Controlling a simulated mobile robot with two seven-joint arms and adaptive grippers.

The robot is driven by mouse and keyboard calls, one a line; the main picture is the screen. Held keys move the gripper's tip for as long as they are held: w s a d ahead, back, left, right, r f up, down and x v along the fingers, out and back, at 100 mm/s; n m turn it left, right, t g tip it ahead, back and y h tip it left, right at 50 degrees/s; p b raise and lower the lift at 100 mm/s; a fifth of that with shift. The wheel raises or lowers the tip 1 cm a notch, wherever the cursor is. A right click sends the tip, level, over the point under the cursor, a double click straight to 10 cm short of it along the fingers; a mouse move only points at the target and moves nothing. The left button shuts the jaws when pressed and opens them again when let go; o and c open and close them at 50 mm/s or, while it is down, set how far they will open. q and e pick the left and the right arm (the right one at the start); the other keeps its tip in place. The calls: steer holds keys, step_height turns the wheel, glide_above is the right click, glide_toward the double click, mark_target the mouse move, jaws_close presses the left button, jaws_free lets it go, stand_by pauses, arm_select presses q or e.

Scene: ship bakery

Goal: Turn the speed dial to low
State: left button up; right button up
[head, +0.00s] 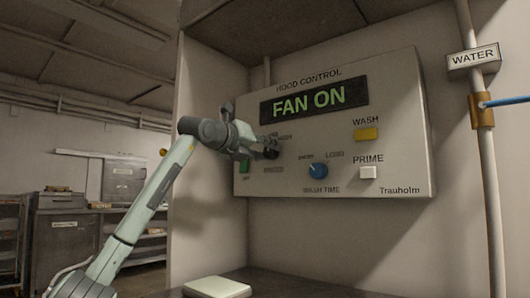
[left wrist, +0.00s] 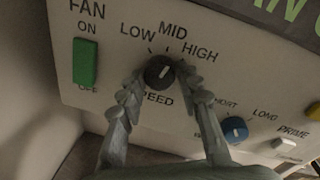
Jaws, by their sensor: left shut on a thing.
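The speed dial (left wrist: 159,72) is a round black knob with a white pointer line, on the light hood control panel (head: 400,130). LOW, MID and HIGH are printed in an arc above it, and SPEED below. Its pointer leans up and right, seemingly toward MID or between MID and HIGH; I cannot tell exactly. In the head view the dial (head: 271,153) is partly behind my left gripper (head: 260,150). In the left wrist view my left gripper (left wrist: 159,78) has one finger on each side of the dial and is shut on it. My right gripper is not in view.
The green fan switch (left wrist: 86,62) is left of the dial. The blue wash time dial (head: 318,171), yellow wash button (head: 366,134) and white prime button (head: 368,172) are to the right. The display (head: 313,98) reads FAN ON. A water pipe (head: 492,180) stands far right.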

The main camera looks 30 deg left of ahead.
arm_select(q)
steer(key=shift+n, duration=0.9)
steer(key=n+h+p, duration=0.1)
steer(key=n, duration=0.3)
steer(key=shift+r, duration=0.1)
steer(key=shift+a+n, duration=0.1)
steer(key=shift+n, duration=0.4)
steer(key=n+p, duration=0.1)
steer(key=n, duration=0.3)
steer(key=shift+g+h, duration=0.3)
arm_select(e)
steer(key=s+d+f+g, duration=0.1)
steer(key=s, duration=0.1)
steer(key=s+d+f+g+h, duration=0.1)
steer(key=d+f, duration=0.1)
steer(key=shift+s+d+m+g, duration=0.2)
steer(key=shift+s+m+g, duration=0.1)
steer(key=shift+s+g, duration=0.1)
arm_select(q)
steer(key=shift+n, duration=0.3)
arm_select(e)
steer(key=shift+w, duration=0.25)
arm_select(q)
steer(key=o, duration=1.2)
steer(key=shift+c, duration=0.2)
